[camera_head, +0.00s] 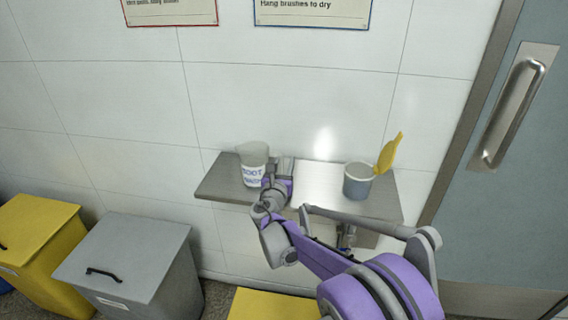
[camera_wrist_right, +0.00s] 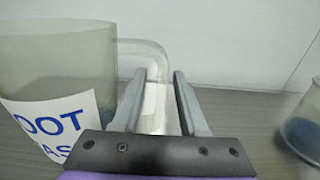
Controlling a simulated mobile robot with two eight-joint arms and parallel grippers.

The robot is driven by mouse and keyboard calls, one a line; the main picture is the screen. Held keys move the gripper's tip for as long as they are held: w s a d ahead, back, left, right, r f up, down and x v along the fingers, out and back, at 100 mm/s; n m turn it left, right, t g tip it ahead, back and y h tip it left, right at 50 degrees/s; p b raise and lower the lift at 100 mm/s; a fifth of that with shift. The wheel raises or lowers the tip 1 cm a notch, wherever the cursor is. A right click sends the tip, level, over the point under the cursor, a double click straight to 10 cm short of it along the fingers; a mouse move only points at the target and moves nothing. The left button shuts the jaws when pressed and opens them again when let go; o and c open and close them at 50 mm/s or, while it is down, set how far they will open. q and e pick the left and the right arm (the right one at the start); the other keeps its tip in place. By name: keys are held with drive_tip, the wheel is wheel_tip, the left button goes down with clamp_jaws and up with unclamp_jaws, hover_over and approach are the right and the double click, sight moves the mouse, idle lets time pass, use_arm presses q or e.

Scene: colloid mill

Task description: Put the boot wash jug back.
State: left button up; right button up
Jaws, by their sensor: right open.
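The boot wash jug (camera_head: 253,160) is a translucent, pale container with a white label in blue letters, standing upright on the left part of the steel wall shelf (camera_head: 318,180). In the right wrist view the jug (camera_wrist_right: 60,62) fills the left side, with its handle (camera_wrist_right: 154,75) pointing toward my gripper. My right gripper (camera_head: 277,182) is just right of the jug. In the wrist view its fingers (camera_wrist_right: 160,95) are open, with the handle showing between them; I cannot tell whether they touch it. My left gripper is not in view.
Below left are a grey lidded bin (camera_head: 130,265) and a yellow bin (camera_head: 40,235). A door with a handle (camera_head: 513,108) is at right. The shelf's middle is clear.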

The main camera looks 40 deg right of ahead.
drive_tip(key=v, duration=1.2)
drive_tip(key=s+a+f+m+g+y, duration=0.45)
drive_tip(key=s+f+m, duration=0.35)
drive_tip(key=s+m, duration=0.4)
drive_tip(key=s+a+f+m+g+y, duration=0.1)
drive_tip(key=s+a+f+m+y, duration=0.3)
drive_tip(key=a, duration=0.4)
drive_tip(key=s+a+f+m+g+y, duration=0.1)
drive_tip(key=s+a+f+m+y, duration=0.3)
drive_tip(key=a+m, duration=0.5)
drive_tip(key=s+y, duration=0.1)
drive_tip(key=s, duration=0.1)
drive_tip(key=shift+s+f+m, duration=0.25)
drive_tip(key=shift+m, duration=0.05)
drive_tip(key=shift+s+y, duration=0.1)
drive_tip(key=shift+y, duration=0.15)
